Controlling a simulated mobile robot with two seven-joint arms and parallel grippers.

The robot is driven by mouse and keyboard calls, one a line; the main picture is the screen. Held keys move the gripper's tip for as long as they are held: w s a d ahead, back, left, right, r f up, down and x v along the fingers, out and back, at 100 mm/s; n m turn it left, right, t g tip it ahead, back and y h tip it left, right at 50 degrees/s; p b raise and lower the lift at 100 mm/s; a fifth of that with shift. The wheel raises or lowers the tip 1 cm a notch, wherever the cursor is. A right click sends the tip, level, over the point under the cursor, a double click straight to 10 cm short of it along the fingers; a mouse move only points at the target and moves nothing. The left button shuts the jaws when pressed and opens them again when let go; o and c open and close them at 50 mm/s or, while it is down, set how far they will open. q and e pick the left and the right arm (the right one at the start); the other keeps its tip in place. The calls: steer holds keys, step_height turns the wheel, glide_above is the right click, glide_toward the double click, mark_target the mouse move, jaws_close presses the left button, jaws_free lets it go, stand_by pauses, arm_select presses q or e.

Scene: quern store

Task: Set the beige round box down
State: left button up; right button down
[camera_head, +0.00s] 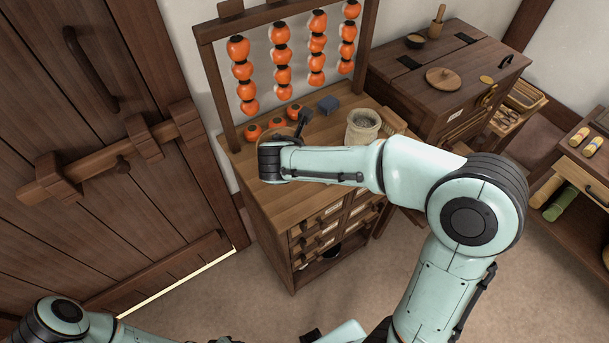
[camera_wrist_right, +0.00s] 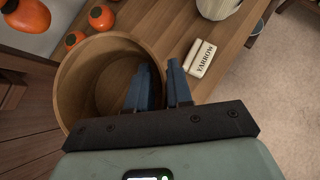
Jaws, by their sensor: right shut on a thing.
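The beige round box (camera_wrist_right: 68,85) is open-topped and shows in the right wrist view, left of centre, with its inside facing the camera. My right gripper (camera_wrist_right: 159,67) is shut on its wall, one blue finger inside the rim and one outside. The box is over the wooden top of the drawer cabinet (camera_head: 246,165); I cannot tell whether its base touches it. In the head view my right wrist and forearm hide most of the box.
Loose orange persimmons (camera_head: 253,131) lie behind the box, below a rack of hanging ones (camera_head: 280,55). A blue-grey block (camera_head: 328,104) and a pale woven pot (camera_head: 363,126) stand on the cabinet top.

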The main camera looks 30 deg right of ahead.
arm_select(q)
steer(key=s+f, duration=0.1)
steer(key=f+b, duration=0.1)
steer(key=shift+s+f+b, duration=0.3)
steer(key=shift+s, duration=0.1)
arm_select(e)
step_height(320, 180, down, 9)
steer(key=shift+w+f, duration=0.1)
steer(key=shift+f, duration=0.05)
steer(key=shift+f, duration=0.1)
steer(key=c, duration=1.4)
jaws_free()
steer(key=shift+f, duration=0.15)
arm_select(q)
steer(key=shift+s+f, duration=0.1)
steer(key=shift+f, duration=0.05)
arm_select(e)
steer(key=o, duration=0.4)
